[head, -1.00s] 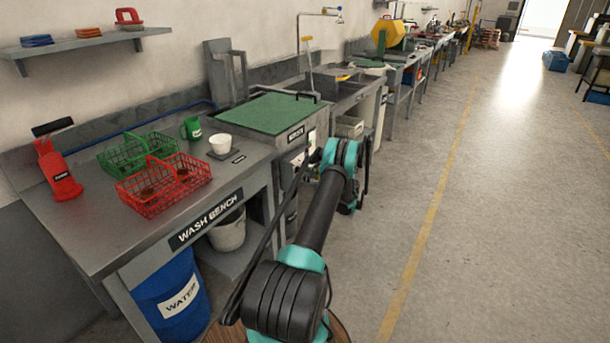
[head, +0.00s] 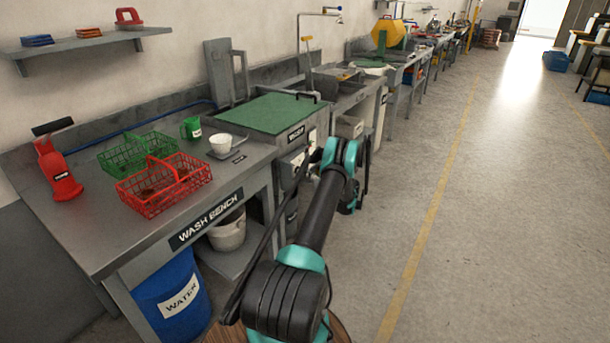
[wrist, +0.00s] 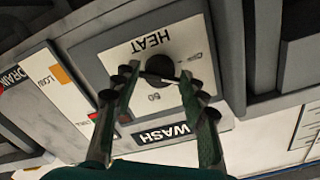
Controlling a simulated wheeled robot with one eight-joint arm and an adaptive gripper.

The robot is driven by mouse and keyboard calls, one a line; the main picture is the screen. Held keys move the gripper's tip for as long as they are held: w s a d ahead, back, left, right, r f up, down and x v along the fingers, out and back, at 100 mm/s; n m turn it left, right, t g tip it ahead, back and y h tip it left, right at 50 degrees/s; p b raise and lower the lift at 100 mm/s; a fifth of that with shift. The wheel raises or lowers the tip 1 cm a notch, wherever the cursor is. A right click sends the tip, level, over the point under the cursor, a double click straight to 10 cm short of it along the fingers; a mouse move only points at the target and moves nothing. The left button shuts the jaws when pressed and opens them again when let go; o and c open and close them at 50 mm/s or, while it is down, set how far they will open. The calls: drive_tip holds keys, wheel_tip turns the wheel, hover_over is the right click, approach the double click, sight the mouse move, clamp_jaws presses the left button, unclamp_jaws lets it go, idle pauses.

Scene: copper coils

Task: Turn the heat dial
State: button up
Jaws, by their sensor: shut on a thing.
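The heat dial (wrist: 160,68) is a round black knob on a white plate marked HEAT, upside down in the wrist view. My gripper (wrist: 158,77) is shut on the heat dial, with one finger on each side of it. The fingertips partly cover the knob's edges and the scale marks around it. In the head view the wash machine (head: 273,112) with its green top stands beyond the wash bench.
In the wrist view, a WASH label (wrist: 161,133) is below the dial and a DRAIN panel (wrist: 62,92) is to the left.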

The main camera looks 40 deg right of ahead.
drive_tip(key=m, duration=2.9)
drive_tip(key=shift+d+r, duration=0.15)
drive_tip(key=shift+m, duration=0.3)
drive_tip(key=o, duration=1.2)
drive_tip(key=shift+c, duration=0.2)
drive_tip(key=v, duration=1.2)
